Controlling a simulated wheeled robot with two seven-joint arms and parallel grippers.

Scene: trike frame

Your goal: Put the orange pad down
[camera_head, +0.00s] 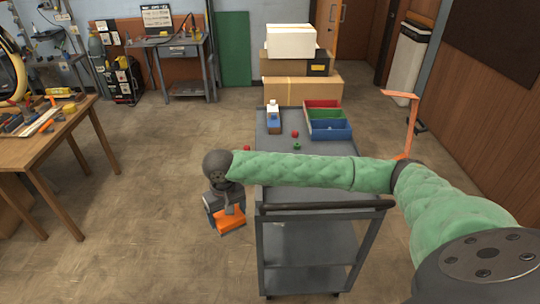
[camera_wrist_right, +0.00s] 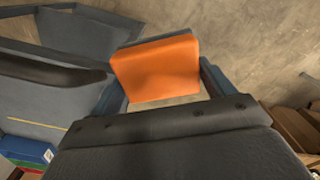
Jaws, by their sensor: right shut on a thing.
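My right gripper (camera_head: 226,213) is shut on the orange pad (camera_head: 231,223), just left of the grey cart (camera_head: 306,244) in the head view. The pad is a small orange block with a dark edge. It appears to hang in the air, with bare floor around it. In the right wrist view the pad (camera_wrist_right: 156,68) sits between the two fingers of my right gripper (camera_wrist_right: 161,88), with its broad orange face toward the camera. What lies directly under it is hidden. My left gripper does not show.
The cart top holds red, green and blue bins (camera_head: 326,121), a small blue-and-white object (camera_head: 273,116) and small red and green pieces. Cardboard boxes (camera_head: 303,90) are stacked behind it. A wooden table (camera_head: 62,128) with tools stands at left. The floor between is clear.

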